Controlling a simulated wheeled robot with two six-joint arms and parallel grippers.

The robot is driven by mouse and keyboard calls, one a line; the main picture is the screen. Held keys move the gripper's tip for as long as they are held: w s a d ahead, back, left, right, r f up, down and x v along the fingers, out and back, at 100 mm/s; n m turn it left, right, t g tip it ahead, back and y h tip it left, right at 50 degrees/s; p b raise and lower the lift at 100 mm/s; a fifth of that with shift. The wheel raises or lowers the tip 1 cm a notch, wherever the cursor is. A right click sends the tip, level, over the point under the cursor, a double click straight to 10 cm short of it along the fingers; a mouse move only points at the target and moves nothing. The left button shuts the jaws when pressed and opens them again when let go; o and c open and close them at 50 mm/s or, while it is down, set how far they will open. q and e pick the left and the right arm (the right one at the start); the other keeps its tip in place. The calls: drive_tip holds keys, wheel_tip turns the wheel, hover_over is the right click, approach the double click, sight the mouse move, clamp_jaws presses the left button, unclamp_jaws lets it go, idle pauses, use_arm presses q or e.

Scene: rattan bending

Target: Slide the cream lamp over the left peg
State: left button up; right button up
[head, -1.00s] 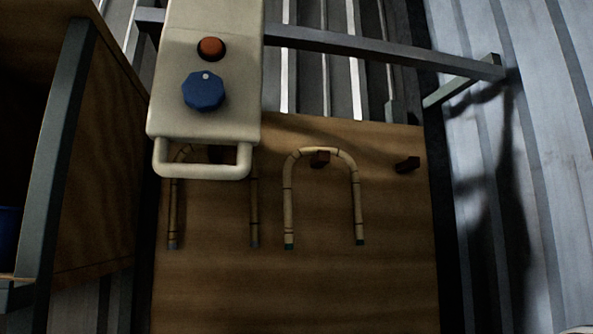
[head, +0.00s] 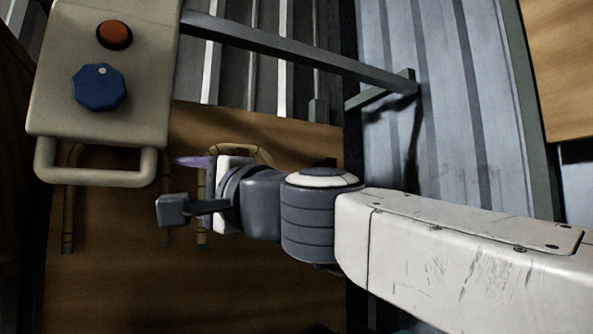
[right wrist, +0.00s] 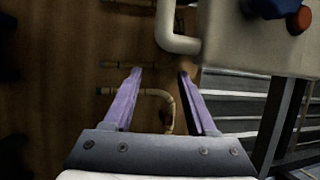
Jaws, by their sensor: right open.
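The cream lamp (head: 60,100), a box with a red button, a blue knob and a front bar handle (head: 100,178), is at upper left in the head view. In the right wrist view its body (right wrist: 245,48) and handle (right wrist: 165,25) are at the top. My right gripper (head: 190,180) is open and empty, right of the handle and apart from it. In the right wrist view its purple fingers (right wrist: 160,78) are spread below the handle. My left gripper is not in view.
Bent rattan canes (head: 68,205) lie on the wooden board (head: 150,290), partly covered by the lamp and my gripper. A grey rail (head: 290,45) runs across behind the board. The lower board is clear.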

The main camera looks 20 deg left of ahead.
drive_tip(key=shift+x, duration=0.85)
clamp_jaws()
drive_tip(key=c, duration=0.8)
unclamp_jaws()
drive_tip(key=shift+c, duration=0.2)
drive_tip(key=o, duration=0.8)
drive_tip(key=shift+o, duration=0.2)
